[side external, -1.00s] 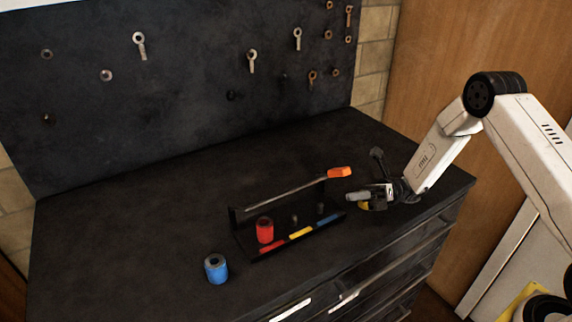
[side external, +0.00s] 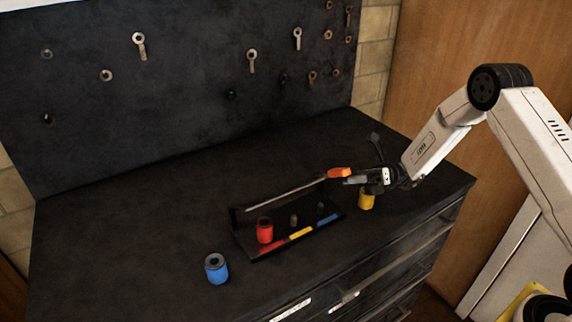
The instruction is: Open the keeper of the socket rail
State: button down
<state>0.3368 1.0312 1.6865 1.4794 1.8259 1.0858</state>
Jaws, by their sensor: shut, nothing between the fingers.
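The socket rail (side external: 268,254) is a dark tray on the bench with red, yellow and blue marks along its front edge. A red socket (side external: 265,231) stands at its red mark; bare pegs show by the yellow and blue marks. The keeper (side external: 288,191) is a thin grey bar running along the rail's far side, with an orange tab (side external: 340,173) at its right end. My gripper (side external: 352,181) is shut and empty, close by the tab's lower right; I cannot tell if they touch. A blue socket (side external: 217,269) and a yellow socket (side external: 367,200) stand off the rail.
The yellow socket stands just below my gripper. A dark pegboard (side external: 180,90) with hanging wrenches and rings rises behind the bench. The bench top (side external: 120,235) is clear at the left. Drawers (side external: 390,268) are below its front edge.

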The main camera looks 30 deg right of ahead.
jog(key=shift+w+r+m+t, duration=0.2)
jog(key=shift+r+m+t, duration=0.15)
jog(key=shift+m, duration=0.45)
dwell(0.6)
jog(key=w+r+m+h, duration=0.2)
jog(key=w+r+m, duration=0.4)
jog(key=w+m, duration=0.2)
jog(key=shift+w+m+t, duration=0.25)
jog(key=shift+m+t, duration=0.05)
jog(key=shift+t, duration=0.15)
dwell(0.5)
jog(key=shift+s, duration=0.15)
dwell(0.5)
jog(key=s+d, duration=0.6)
jog(key=d, duration=0.3)
jog(key=shift+d, duration=0.4)
